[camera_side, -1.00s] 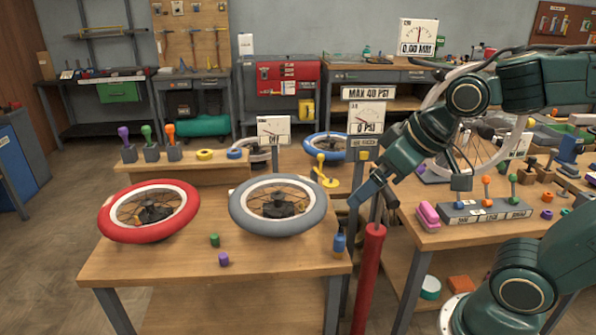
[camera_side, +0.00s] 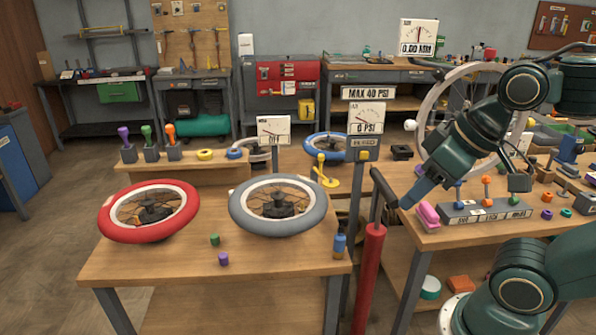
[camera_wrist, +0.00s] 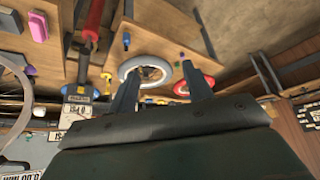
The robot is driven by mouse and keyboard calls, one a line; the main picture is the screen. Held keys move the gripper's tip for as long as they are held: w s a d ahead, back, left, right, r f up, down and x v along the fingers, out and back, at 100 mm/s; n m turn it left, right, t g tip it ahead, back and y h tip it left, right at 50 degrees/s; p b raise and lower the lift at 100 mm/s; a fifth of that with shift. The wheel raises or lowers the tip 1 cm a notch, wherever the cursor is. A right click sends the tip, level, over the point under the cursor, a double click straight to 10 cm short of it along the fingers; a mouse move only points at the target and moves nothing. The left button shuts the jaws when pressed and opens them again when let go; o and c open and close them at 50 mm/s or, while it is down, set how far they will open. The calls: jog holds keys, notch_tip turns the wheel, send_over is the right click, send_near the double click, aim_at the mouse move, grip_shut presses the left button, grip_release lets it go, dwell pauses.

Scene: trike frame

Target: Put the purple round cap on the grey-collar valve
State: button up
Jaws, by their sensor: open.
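A small purple cap (camera_side: 223,259) stands on the front of the wooden bench in the side view, just in front of a green cap (camera_side: 214,240). A grey-tyred wheel (camera_side: 245,214) and a red-tyred wheel (camera_side: 118,228) lie flat behind the caps. I cannot make out a grey-collar valve; any valve on the wheels is too small to tell. My gripper (camera_side: 403,204) is open and empty, well right of the caps, by the pink block on the right bench. In the wrist view its two fingers (camera_wrist: 158,70) are apart, with the grey wheel (camera_wrist: 126,68) beyond them.
A red pump (camera_side: 370,275) stands between the benches. A blue bottle (camera_side: 339,245) stands at the left bench's right corner. A gauge post (camera_side: 364,120) rises behind. The pink block (camera_side: 428,215) and lever box (camera_side: 485,212) sit on the right bench.

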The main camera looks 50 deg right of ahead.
jog(key=shift+w, duration=0.1)
jog(key=n+t+y, duration=0.6)
jog(key=t+y, duration=0.1)
send_over(227, 258)
jog(key=s+a, duration=0.4)
notch_tip(227, 258, down, 22)
jog(key=d+f+m+t+h, duration=0.1)
jog(key=f, duration=0.3)
jog(key=d+f+m+h, duration=0.1)
jog(key=d+f, duration=0.1)
jog(key=f, duration=0.3)
jog(key=d+f+m+t+h, duration=0.1)
jog(key=f, duration=0.3)
jog(key=shift+d+f+m+t+h, duration=0.2)
jog(key=shift+f+m+t+h, duration=0.1)
jog(key=shift+h, duration=0.1)
jog(key=shift+s+d+f, duration=0.1)
jog(key=shift+d+f, duration=0.05)
jog(key=shift+f, duration=0.2)
